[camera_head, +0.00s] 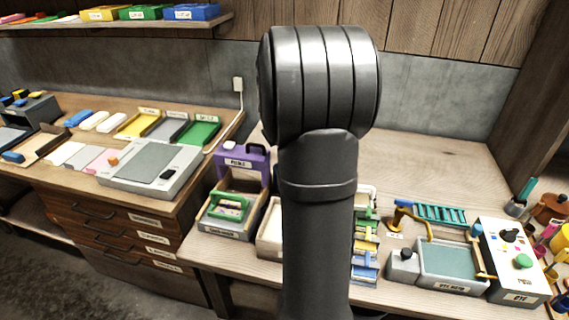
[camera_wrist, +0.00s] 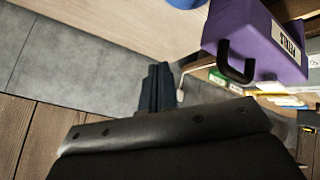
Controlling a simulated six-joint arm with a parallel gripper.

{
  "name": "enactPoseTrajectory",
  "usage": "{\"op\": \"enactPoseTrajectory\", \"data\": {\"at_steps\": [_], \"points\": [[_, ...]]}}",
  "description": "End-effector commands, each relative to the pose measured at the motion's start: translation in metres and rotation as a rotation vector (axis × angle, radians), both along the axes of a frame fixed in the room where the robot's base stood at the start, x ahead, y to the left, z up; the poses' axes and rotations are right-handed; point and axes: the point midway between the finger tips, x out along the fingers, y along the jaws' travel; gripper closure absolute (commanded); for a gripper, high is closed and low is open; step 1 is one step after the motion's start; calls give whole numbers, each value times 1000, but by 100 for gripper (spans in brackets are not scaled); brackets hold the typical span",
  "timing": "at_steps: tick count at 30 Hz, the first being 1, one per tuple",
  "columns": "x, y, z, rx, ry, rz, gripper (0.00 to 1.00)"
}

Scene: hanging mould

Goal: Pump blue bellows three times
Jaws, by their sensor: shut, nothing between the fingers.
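My gripper (camera_wrist: 158,88) shows in the wrist view as two dark fingers, shut together with nothing between them. It is hidden in the head view behind my own arm, which fills the middle of the picture. I cannot clearly identify the blue bellows in either view. A blue rounded thing (camera_wrist: 187,3) is cut off by the top edge of the wrist view, apart from the fingers; I cannot tell whether it is the bellows.
A purple box (camera_head: 240,165) with a dark handle stands left of my arm; it also shows in the wrist view (camera_wrist: 255,35). A green-handled tray (camera_head: 228,212) is before it. A grey basin (camera_head: 458,266) and white control box (camera_head: 512,260) stand right. The back right bench is clear.

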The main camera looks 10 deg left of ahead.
Motion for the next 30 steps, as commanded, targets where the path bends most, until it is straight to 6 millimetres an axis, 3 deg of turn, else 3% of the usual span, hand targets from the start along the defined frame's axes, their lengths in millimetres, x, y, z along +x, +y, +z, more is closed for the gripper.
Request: {"op": "enactPoseTrajectory", "data": {"at_steps": [6, 19, 23, 30], "points": [[-4, 0, 15, -84, -82, 132, 100], [-4, 0, 15, -94, -92, 147, 100], [-4, 0, 7, -97, -90, 148, 100], [-4, 0, -25, -97, -89, 146, 100]]}}
